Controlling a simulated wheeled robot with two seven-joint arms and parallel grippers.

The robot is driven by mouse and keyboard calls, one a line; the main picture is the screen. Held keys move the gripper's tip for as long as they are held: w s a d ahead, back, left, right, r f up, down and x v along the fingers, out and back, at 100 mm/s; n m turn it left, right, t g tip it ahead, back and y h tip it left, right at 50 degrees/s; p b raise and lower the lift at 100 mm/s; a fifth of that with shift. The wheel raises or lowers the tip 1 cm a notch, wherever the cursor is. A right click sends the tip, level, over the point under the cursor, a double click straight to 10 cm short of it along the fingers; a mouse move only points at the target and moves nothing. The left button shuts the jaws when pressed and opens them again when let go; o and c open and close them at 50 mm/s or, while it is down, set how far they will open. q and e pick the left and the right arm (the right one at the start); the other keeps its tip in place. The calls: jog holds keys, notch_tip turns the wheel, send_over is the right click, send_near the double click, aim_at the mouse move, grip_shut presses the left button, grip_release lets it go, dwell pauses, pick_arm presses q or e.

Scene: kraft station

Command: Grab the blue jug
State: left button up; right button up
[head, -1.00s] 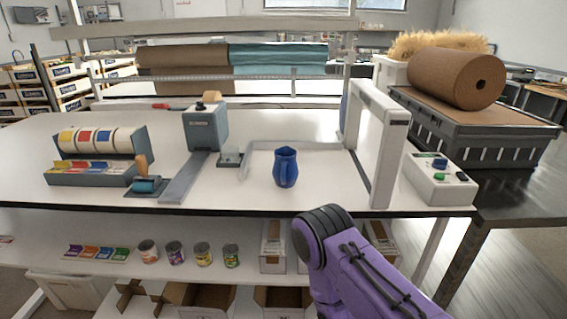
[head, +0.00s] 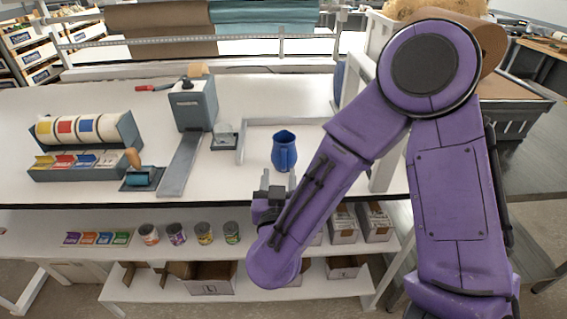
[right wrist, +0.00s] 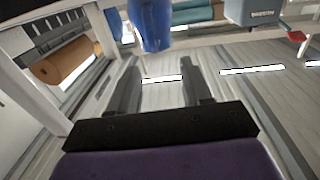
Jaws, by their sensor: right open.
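The blue jug (head: 284,150) stands upright on the white tabletop, near its front edge, in the head view. It also shows at the top of the right wrist view (right wrist: 152,24), cut off by the frame edge. My right gripper (head: 278,180) is just in front of and slightly below the jug, at the table's front edge. Its two fingers show in the right wrist view (right wrist: 160,72), spread apart with nothing between them. The jug is beyond the fingertips, with no clear contact. My left gripper is out of frame.
A grey press-like device (head: 193,104) and a tape dispenser (head: 85,130) stand left of the jug. A white frame (head: 384,172) stands to the right, partly behind my arm. A lower shelf (head: 180,246) holds several cans and cardboard boxes.

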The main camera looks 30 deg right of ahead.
aim_at(284, 159)
jog(key=x, duration=0.5)
jog(key=p+x, duration=0.1)
jog(key=x, duration=0.2)
jog(key=shift+s+d, duration=0.3)
jog(key=shift+d, duration=0.05)
jog(key=shift+w+d+f, duration=0.15)
jog(key=shift+w+d, duration=0.05)
jog(key=shift+w, duration=0.05)
jog(key=shift+a, duration=0.15)
jog(key=c, duration=0.4)
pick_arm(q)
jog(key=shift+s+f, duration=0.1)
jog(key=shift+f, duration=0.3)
pick_arm(e)
grip_shut()
